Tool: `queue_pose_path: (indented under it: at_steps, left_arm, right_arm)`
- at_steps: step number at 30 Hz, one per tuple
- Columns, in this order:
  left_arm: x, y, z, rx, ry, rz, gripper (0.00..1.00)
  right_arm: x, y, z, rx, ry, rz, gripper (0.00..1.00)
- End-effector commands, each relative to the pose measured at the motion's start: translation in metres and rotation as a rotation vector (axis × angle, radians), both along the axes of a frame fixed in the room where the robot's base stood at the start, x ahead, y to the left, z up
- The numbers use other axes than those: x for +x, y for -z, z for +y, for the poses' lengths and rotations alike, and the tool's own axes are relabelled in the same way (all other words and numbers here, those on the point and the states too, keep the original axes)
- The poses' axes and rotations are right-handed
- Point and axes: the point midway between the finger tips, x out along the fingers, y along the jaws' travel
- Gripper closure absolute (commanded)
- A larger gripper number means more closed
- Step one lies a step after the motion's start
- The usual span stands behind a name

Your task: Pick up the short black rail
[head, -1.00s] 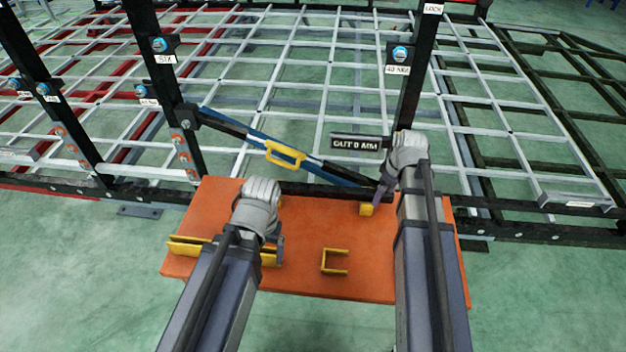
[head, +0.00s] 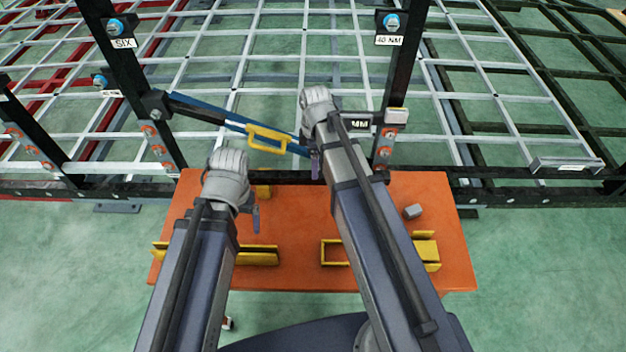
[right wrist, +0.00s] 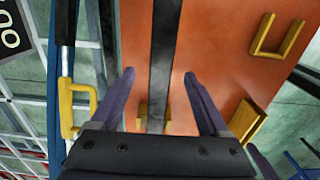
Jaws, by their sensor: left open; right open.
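The short black rail (head: 288,178) lies along the back of the orange table, partly hidden by my arms in the head view. In the right wrist view, the rail (right wrist: 163,60) runs between the spread fingers of my right gripper (right wrist: 160,76), with a gap on each side. In the head view my right gripper (head: 315,166) is above the rail, mostly hidden by its own wrist. My left gripper (head: 254,212) hangs in front of the rail over the table, its fingers partly hidden by the wrist. A yellow support (head: 263,191) stands by the rail.
The orange table (head: 440,215) also holds yellow brackets (head: 333,252) and a small grey block (head: 413,211). Behind it stand black posts (head: 400,70) and a blue-and-black diagonal bar with a yellow handle (head: 265,139).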

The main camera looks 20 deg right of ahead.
Motion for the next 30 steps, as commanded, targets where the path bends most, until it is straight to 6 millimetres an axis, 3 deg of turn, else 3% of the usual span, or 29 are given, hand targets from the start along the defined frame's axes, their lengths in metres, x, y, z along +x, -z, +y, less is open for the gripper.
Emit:
queue_pose_path:
  at_steps: [10, 21, 30]
  left_arm:
    - [0.000, 0.013, 0.000, 0.000, 0.000, 0.000, 0.10]
    - [0.000, 0.055, 0.000, 0.000, 0.000, 0.000, 0.10]
    - [0.000, 0.056, 0.000, 0.000, 0.000, 0.000, 0.10]
  right_arm:
    - [0.000, 0.013, 0.001, 0.000, 0.001, 0.000, 0.21]
    - [0.000, 0.056, 0.004, 0.000, 0.001, 0.000, 0.21]
    - [0.000, 0.056, 0.004, 0.000, 0.001, 0.000, 0.21]
